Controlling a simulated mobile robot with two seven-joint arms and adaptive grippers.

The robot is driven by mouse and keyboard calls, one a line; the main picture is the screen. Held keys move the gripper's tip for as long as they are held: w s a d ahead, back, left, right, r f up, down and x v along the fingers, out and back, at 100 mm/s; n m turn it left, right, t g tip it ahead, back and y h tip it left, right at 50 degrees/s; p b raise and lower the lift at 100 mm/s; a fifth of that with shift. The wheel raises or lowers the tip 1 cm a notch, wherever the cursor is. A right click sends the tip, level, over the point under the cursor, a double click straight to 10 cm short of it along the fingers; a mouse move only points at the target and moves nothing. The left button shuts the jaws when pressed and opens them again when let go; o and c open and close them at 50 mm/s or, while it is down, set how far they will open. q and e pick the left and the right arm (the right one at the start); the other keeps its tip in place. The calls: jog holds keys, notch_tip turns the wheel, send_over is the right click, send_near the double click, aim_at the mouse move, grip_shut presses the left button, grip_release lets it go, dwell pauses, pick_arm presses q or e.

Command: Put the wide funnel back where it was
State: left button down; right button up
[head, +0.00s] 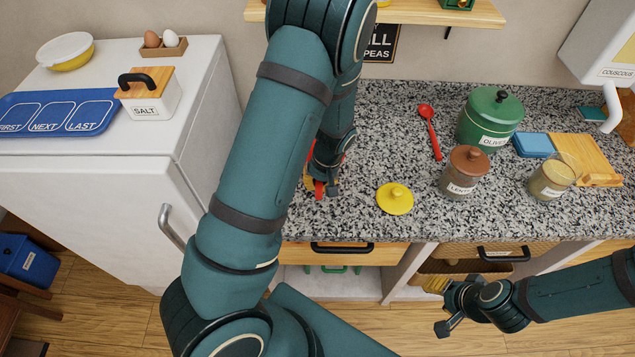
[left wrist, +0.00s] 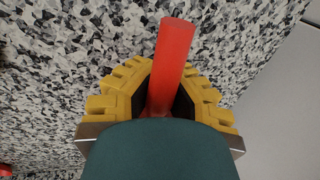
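My left gripper (head: 317,186) is low over the speckled counter, near its front edge, partly hidden by my own arm in the head view. In the left wrist view its yellow fingers (left wrist: 164,88) are closed on both sides of a red tapered tube (left wrist: 174,50), which looks like the funnel's spout. Only bits of red show by the gripper in the head view (head: 319,191). The funnel's wide part is hidden, and I cannot tell whether it touches the counter. My right gripper (head: 440,306) is open and empty in front of the drawers.
On the counter (head: 372,110) are a yellow lid (head: 395,199), a red spoon (head: 430,130), a brown-lidded jar (head: 463,178), a green olives pot (head: 487,120), a glass jar (head: 551,180) and a wooden board (head: 583,155). A white cabinet (head: 95,190) stands left. A shelf (head: 430,14) hangs above.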

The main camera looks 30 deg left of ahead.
pick_arm(q)
jog(key=c, duration=1.7)
grip_release()
jog(key=shift+f, duration=0.2)
jog(key=o, duration=0.6)
jog(key=shift+c, duration=0.2)
jog(key=shift+r, duration=0.1)
jog(key=shift+r, duration=0.2)
notch_tip(320, 180, up, 12)
jog(key=w+d+p, duration=0.1)
jog(key=d, duration=0.1)
jog(key=shift+f, duration=0.2)
